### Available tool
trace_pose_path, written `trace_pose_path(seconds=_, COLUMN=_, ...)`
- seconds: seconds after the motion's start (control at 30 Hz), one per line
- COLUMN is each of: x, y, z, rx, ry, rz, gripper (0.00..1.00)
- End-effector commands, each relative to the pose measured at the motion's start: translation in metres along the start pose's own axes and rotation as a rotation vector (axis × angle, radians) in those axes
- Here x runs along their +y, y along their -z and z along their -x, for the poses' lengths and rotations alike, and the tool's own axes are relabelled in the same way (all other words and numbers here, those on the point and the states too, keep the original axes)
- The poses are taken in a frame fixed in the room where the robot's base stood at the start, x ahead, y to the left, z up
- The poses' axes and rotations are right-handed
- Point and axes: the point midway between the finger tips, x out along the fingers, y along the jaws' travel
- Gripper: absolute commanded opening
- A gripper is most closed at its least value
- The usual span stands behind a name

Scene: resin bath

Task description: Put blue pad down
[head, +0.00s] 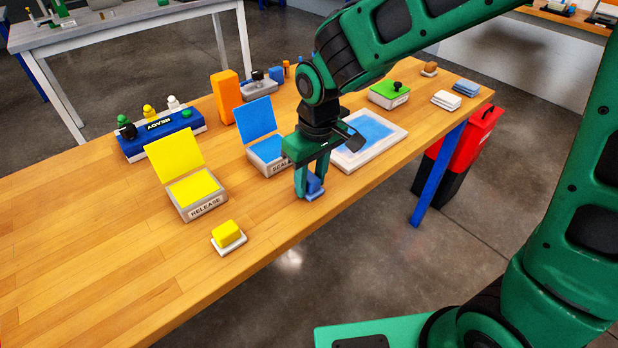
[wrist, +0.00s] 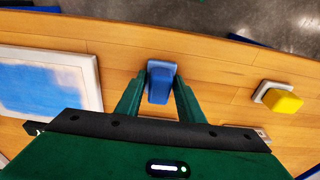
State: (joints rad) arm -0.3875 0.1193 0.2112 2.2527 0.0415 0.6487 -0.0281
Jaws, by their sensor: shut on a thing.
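My gripper (head: 310,186) is low over the table's front edge area, its fingers pointing down on either side of the blue pad (head: 315,184). It is shut on the pad. In the wrist view the blue pad (wrist: 160,85) sits between the two green fingers, with a slightly wider bluish base (wrist: 161,65) showing at its end. The pad is at or just above the base and tabletop; I cannot tell whether it touches. The fingers hide part of its sides.
Behind stands the open blue-lidded box (head: 259,119). A white tray with blue surface (head: 397,133) lies right. The open yellow box (head: 175,150) and yellow pad (head: 226,229) on a white base are left. The table (head: 100,240) is clear at front left.

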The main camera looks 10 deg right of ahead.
Motion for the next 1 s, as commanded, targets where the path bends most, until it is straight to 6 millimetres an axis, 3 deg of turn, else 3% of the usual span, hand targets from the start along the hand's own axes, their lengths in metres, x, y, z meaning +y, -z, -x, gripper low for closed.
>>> trace_pose_path(seconds=0.2, x=0.000, y=0.000, z=-0.002, rx=0.000, ry=0.000, rz=0.000, gripper=0.06)
trace_pose_path(seconds=0.23, x=0.000, y=0.000, z=-0.002, rx=0.000, ry=0.000, rz=0.000, gripper=0.39)
trace_pose_path(seconds=0.3, x=0.000, y=0.000, z=-0.002, rx=0.000, ry=0.000, rz=0.000, gripper=0.53)
trace_pose_path(seconds=0.67, x=0.001, y=0.001, z=0.002, rx=0.002, ry=0.000, rz=-0.002, gripper=0.53)
trace_pose_path(seconds=0.77, x=0.001, y=0.001, z=0.012, rx=0.004, ry=0.000, rz=-0.002, gripper=0.53)
trace_pose_path(seconds=1.0, x=0.002, y=0.001, z=0.058, rx=0.007, ry=-0.001, rz=-0.004, gripper=0.53)
